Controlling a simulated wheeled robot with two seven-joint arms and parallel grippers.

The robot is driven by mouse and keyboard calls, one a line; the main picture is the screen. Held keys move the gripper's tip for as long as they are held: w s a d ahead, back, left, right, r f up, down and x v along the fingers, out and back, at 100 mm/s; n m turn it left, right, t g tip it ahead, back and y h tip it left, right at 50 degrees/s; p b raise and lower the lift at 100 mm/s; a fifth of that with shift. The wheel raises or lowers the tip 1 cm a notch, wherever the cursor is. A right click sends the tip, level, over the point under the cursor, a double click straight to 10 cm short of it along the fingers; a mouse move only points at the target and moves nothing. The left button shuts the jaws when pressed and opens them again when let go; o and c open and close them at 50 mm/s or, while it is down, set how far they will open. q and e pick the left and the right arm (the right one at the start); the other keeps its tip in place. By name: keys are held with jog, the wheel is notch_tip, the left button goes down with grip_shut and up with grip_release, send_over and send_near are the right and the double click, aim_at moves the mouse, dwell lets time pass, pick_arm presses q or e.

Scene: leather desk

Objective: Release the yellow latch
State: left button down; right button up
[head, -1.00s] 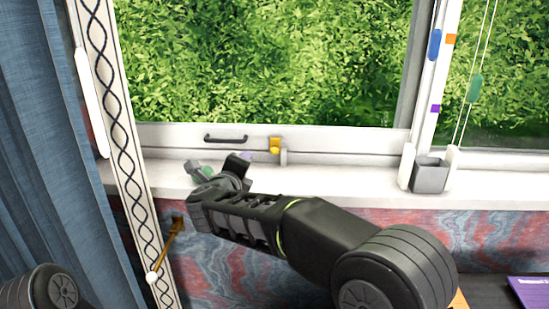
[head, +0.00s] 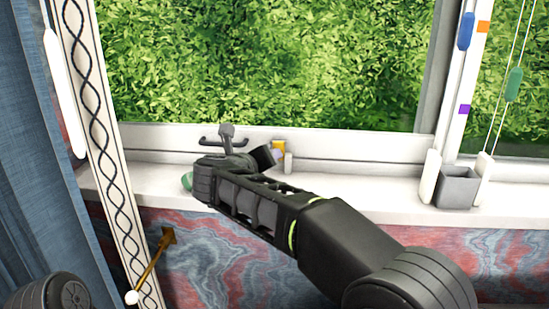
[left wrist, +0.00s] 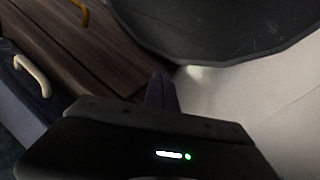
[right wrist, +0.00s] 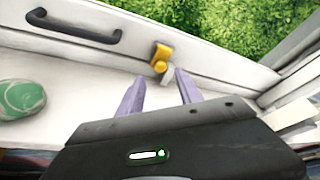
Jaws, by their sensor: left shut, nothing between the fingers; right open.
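The yellow latch (right wrist: 161,55) sits on the lower rail of the white window frame, with a small pale post (right wrist: 167,76) just below it. It also shows in the head view (head: 279,146), partly behind my right gripper. My right gripper (right wrist: 158,88) is open and empty, its two purple fingertips spread just in front of and below the latch, apart from it. In the head view the right gripper (head: 252,147) is over the sill, reaching up toward the rail. My left gripper (left wrist: 162,90) is shut and empty, away from the window, beside a dark wooden surface.
A dark bar handle (right wrist: 75,25) is on the rail left of the latch. A green-and-white oval object (right wrist: 20,99) lies on the sill. A grey box (head: 456,187) stands at the right. A brass rod (head: 152,262) hangs at the lower left.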

jog(key=x, duration=0.6)
jog(key=shift+w+d+f, duration=0.1)
jog(key=shift+w, duration=0.05)
grip_shut()
dwell(0.4)
